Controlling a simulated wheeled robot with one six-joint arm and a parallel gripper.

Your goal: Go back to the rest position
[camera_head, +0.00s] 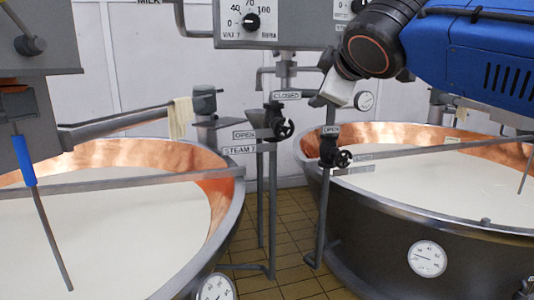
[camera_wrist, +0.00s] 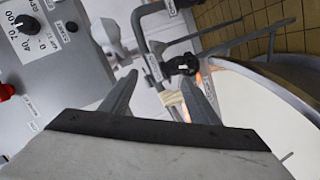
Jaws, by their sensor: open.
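My gripper (camera_wrist: 164,75) is open and empty, with its two fingers apart in the wrist view. In the head view, my blue arm comes in from the upper right, and its wrist end hangs in front of the pipes, below the control box (camera_head: 285,22). The fingers are small and partly unclear there. A black valve handle (camera_wrist: 182,66) shows beyond the fingers in the wrist view. No object is held.
Two copper-lined vats of white liquid stand left (camera_head: 233,215) and right (camera_head: 400,225). Valves labelled closed (camera_head: 279,122) and open (camera_head: 335,152) are on pipes between them. Tiled floor (camera_head: 288,225) lies between the vats.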

